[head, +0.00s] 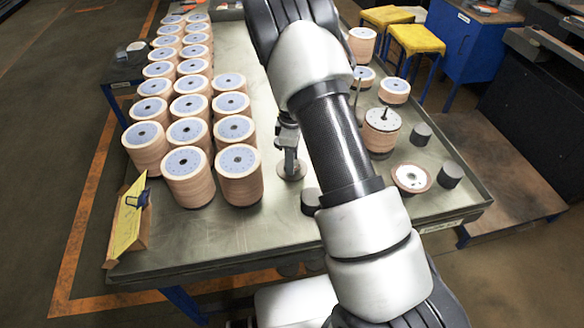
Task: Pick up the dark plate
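My gripper (289,150) points down near the middle of the table, partly hidden by my arm. Just below it is a grey round piece (292,172), touching or very close to the fingertips. I cannot tell whether it is held or whether the fingers are open. No thing is clearly a dark plate. Short dark round pieces stand on the table: one (311,201) right of and nearer than the gripper, partly beside my arm, and two at the right, one farther (422,134) and one nearer (449,175).
Tall stacks of flap discs (186,176) fill the left of the metal table (220,240). More discs stand at the right, one stack with a spindle (381,130), plus a low white-faced disc (411,178). A yellow card (128,222) stands at the left corner. The front is clear.

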